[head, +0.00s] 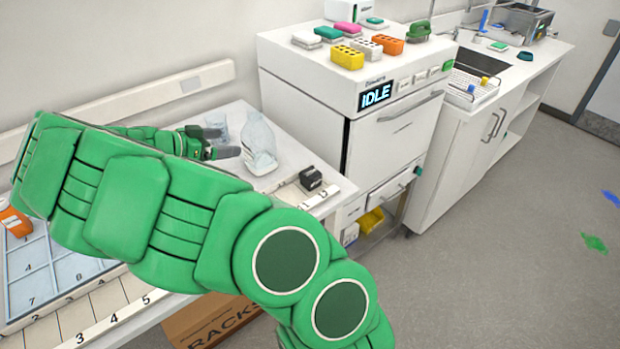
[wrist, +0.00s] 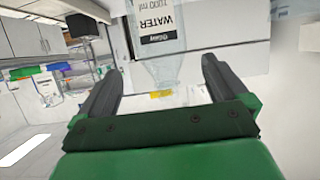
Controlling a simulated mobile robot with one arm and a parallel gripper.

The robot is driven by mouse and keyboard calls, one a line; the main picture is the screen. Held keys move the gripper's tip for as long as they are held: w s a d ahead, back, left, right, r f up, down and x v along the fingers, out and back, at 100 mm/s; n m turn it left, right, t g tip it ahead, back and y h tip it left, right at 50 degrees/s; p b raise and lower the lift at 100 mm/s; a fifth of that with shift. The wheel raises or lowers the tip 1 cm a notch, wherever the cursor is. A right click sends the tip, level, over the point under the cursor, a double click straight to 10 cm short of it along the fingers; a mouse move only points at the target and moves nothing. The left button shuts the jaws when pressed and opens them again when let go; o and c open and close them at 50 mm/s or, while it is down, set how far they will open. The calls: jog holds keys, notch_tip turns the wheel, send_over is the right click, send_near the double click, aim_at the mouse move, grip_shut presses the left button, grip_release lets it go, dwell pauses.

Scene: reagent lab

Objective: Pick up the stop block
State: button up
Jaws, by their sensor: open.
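A small dark block (head: 311,179), which looks like the stop block, sits on the numbered strip at the right end of the left bench. My gripper (head: 222,143) is open above that bench, to the left of the block and apart from it. In the wrist view, my gripper's two dark fingers (wrist: 161,66) are spread with nothing held between them. A clear water bottle (wrist: 158,27) shows upside down beyond the fingers. I cannot make out the block in the wrist view.
A clear bottle (head: 260,146) stands between my gripper and the dark block. A white machine reading IDLE (head: 340,112) rises right of the bench. A numbered tray (head: 30,265) lies at left. A cardboard box (head: 205,322) is below.

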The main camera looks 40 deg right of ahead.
jog(key=c, duration=0.7)
